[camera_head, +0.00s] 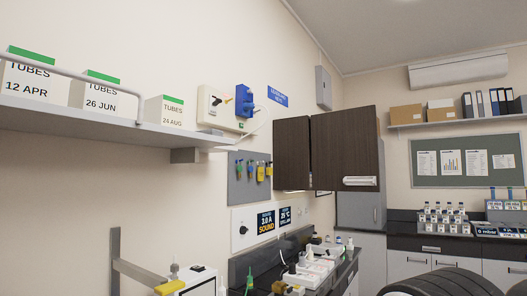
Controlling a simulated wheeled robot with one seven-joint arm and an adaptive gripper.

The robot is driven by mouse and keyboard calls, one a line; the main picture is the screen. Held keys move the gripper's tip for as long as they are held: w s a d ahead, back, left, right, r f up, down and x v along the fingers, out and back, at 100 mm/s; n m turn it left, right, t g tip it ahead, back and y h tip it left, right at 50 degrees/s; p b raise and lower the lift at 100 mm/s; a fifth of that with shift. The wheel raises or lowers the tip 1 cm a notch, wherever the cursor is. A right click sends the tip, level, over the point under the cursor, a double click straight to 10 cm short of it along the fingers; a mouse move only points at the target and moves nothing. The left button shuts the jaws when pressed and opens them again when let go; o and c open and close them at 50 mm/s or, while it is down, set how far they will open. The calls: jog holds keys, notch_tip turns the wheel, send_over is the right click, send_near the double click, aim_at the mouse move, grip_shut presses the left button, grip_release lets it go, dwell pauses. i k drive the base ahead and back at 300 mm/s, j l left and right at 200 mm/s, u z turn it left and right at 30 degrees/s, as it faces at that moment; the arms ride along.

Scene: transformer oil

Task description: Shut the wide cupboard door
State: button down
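A dark wood wall cupboard (291,153) hangs on the left wall above the bench. Its wide door (343,148) is a broad dark panel to the right of the narrower side panel, with a thin dark line between them. The inside of the cupboard is hidden. My gripper is not in view.
A white shelf (120,128) with tube boxes juts out at upper left. The bench (338,274) below the cupboard carries instruments and bottles. A grey cabinet (362,211) stands behind and below the door. A counter (446,243) with bottles runs along the back wall.

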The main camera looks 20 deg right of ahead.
aim_at(345, 154)
jog(key=z, duration=0.95)
jog(key=i+l+u, duration=0.1)
jog(key=i, duration=0.2)
jog(key=i+l, duration=0.25)
jog(key=i+u, duration=0.05)
jog(key=i, duration=0.05)
